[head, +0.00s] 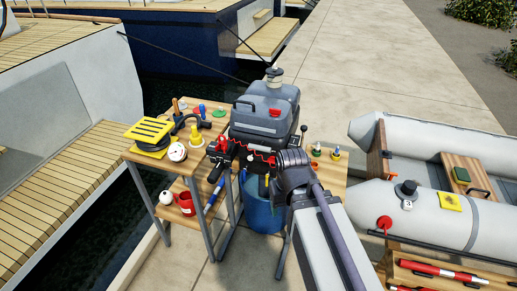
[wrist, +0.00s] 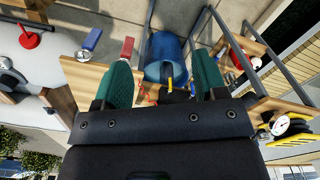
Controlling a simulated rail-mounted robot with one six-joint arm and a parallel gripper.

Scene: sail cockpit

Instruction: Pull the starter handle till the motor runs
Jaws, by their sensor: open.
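The outboard motor (head: 262,122), with a dark grey cowling, stands upright behind the tables. A red part (head: 274,113) shows on its cowling, and a grey-and-white piece stands on top. I cannot tell which part is the starter handle. A red coiled cord (head: 262,157) hangs at its front; it also shows in the wrist view (wrist: 146,93). My arm reaches up to the motor's front and hides part of it. My gripper (wrist: 163,72) is open, its two green-padded fingers wide apart. Nothing shows gripped between them. The fingers are not clear in the head view.
A blue bucket (head: 264,208) stands below the motor. The left wooden table (head: 140,157) holds a yellow-topped reel (head: 148,130), a round white gauge (head: 177,151) and small fittings. A grey inflatable boat (head: 430,213) lies close on the right. Open pavement (head: 350,70) lies behind.

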